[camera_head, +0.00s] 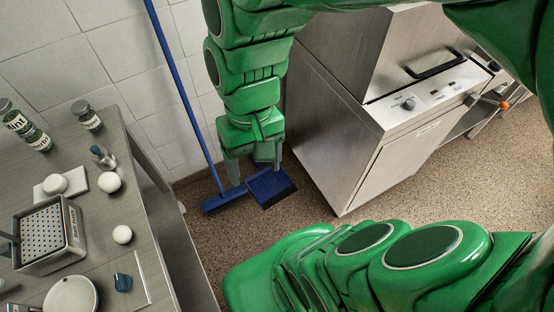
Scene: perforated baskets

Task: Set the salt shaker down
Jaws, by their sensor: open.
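My gripper (252,170) hangs pointing down at the centre, in front of the tiled wall. Its fingers are apart with nothing seen between them. It is to the right of the grey metal table (150,215), clear of its edge. A small shaker-like bottle (103,157) with a pale body stands on the table near its back right edge; it may be the salt shaker, but I cannot read a label. A small dark teal item (122,282) at the table's front could also be a shaker; I cannot tell. The gripper touches neither.
A perforated metal basket (68,222), labelled jars (36,138) and white round items (122,234) crowd the table. A blue broom (182,95) and dustpan (270,187) are behind my gripper. A steel appliance (345,150) stands right. Some floor is bare.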

